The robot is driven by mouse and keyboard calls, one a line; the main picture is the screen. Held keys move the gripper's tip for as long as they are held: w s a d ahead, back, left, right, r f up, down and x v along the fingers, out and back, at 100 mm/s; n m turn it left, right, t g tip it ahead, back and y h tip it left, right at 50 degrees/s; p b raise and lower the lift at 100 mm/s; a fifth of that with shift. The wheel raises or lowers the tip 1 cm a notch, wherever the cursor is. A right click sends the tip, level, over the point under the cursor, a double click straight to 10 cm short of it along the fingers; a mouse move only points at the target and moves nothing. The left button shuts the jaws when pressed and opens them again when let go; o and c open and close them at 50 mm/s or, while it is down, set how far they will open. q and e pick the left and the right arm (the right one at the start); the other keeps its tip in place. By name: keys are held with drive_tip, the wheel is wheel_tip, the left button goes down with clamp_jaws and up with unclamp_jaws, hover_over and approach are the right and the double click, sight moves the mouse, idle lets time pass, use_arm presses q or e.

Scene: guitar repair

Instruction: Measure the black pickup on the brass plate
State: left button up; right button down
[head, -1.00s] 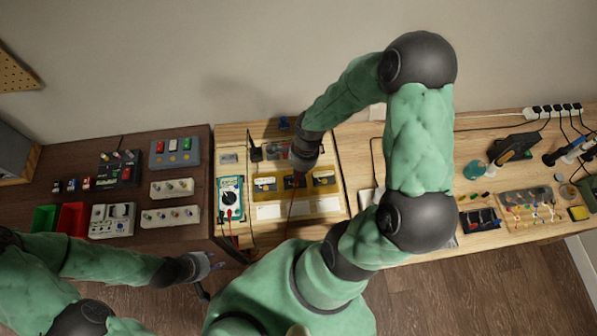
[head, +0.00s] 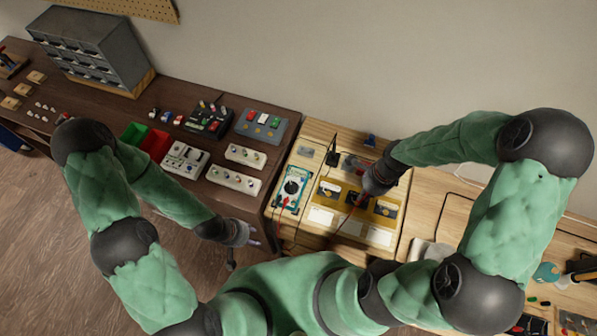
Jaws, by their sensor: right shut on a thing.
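The teal multimeter (head: 292,189) lies at the left of the light wood bench. My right gripper (head: 362,198) points down over the middle of the tray and hides most of the middle pickup. It is shut on what seems to be the red probe, mostly hidden, with a thin red lead below. A black probe (head: 332,156) stands behind the tray. My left gripper (head: 256,244) is in front of the dark bench, away from the tray; its fingers are too small to judge.
On the dark bench are green (head: 134,132) and red (head: 155,145) bins, cream control plates (head: 233,179) and a grey drawer cabinet (head: 92,50). Loose leads run around the multimeter. My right arm covers much of the right bench.

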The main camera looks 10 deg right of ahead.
idle(0.4)
drive_tip(key=shift+r+p, duration=1.95)
drive_tip(key=shift+r, duration=1.1)
